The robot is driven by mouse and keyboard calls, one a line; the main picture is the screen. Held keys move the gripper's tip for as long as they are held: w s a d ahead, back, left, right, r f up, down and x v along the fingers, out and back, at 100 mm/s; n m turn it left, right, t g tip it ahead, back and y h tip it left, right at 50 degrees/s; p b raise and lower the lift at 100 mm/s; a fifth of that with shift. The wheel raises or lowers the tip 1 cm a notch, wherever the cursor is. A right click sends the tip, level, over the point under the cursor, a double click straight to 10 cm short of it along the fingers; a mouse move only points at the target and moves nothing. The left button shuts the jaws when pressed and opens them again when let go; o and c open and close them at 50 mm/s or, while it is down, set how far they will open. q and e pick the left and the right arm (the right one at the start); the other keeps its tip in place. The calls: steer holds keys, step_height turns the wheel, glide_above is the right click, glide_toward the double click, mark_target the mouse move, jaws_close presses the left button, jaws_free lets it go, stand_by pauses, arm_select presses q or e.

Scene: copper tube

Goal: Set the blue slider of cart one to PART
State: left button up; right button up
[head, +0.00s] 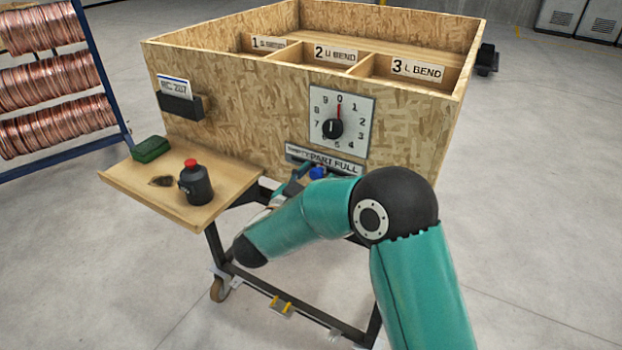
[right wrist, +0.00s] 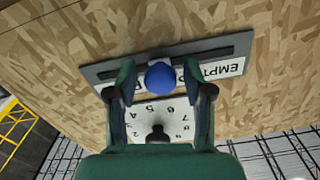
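The blue slider knob (head: 318,173) sits on the cart's front wall, just below the EMPTY PART FULL label strip (head: 338,164). In the head view it appears roughly under the word PART. In the right wrist view the blue knob (right wrist: 160,77) shows in front of its slotted plate (right wrist: 225,51), with EMPTY on its right. My right gripper (right wrist: 160,70) is open, one finger on each side of the knob, with visible gaps. The left finger hides part of the label. In the head view my right arm largely hides this gripper. My left gripper is not in view.
A dial (head: 334,128) with its red pointer at 0 is above the slider. A side shelf (head: 225,196) holds a dark bottle (head: 196,185) with a red cap and a green box (head: 151,149). A rack of copper coils (head: 45,85) stands at left. Floor is clear at right.

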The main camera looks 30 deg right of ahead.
stand_by(0.3)
steer(key=v, duration=1.2)
steer(key=shift+w, duration=0.1)
